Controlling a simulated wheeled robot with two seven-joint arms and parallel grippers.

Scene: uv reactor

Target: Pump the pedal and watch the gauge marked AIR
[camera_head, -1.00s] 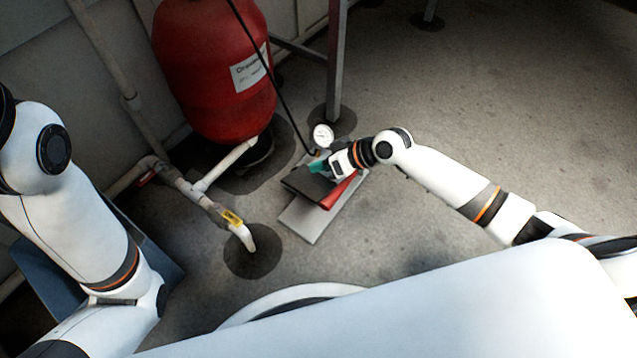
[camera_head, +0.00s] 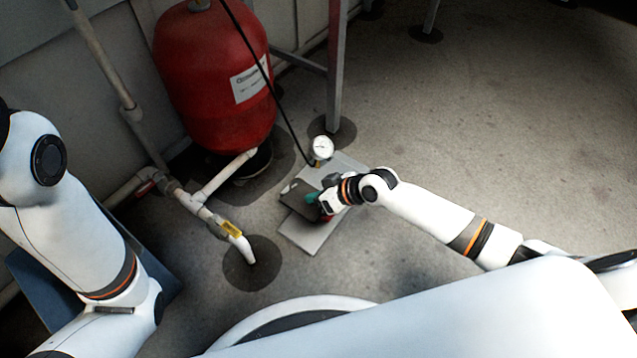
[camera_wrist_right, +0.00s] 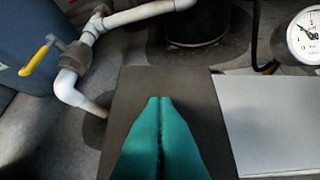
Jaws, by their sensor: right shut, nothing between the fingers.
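The foot pump's dark pedal (camera_head: 297,203) sits over a light grey base plate (camera_head: 306,236) on the floor. My right gripper (camera_head: 311,198) is at the pedal, its teal fingers shut with nothing between them. In the right wrist view the fingertips (camera_wrist_right: 161,99) lie over the dark pedal (camera_wrist_right: 135,80); whether they touch it I cannot tell. The round white gauge (camera_head: 321,148) stands at the back of the plate and also shows in the right wrist view (camera_wrist_right: 306,37). Its marking and reading are too small to tell. My left gripper is not in view.
A red tank (camera_head: 212,75) stands behind the pump. White pipes with a yellow-handled valve (camera_head: 231,229) run on the left. A metal leg (camera_head: 336,70) stands behind the gauge. A black hose (camera_head: 265,70) runs down to the pump. The floor at right is clear.

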